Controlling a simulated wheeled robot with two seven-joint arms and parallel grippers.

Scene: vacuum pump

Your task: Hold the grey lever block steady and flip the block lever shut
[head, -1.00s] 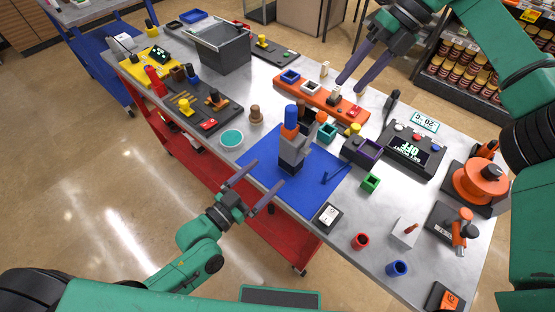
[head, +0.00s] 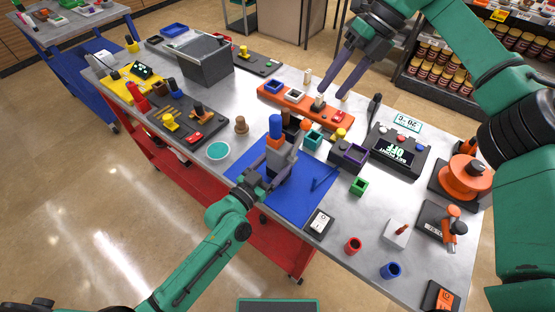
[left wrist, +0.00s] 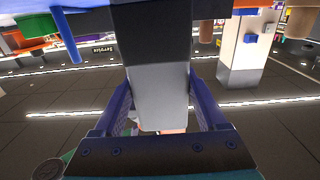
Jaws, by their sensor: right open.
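The grey lever block (head: 279,164) stands upright on the blue mat (head: 301,205). My left gripper (head: 265,163) is at the block, one finger on either side. In the left wrist view the grey block (left wrist: 160,95) fills the space between the fingers; whether they press on it is unclear. My right gripper (head: 332,93) is open and empty above the orange tray, behind and to the right of the block.
The orange tray (head: 270,96) lies behind the mat. A teal square cup (head: 312,140), purple-edged box (head: 347,154) and black display unit (head: 396,153) stand to the right. A dark bin (head: 205,62) is at the back left. Small red and blue cups stand near the right front.

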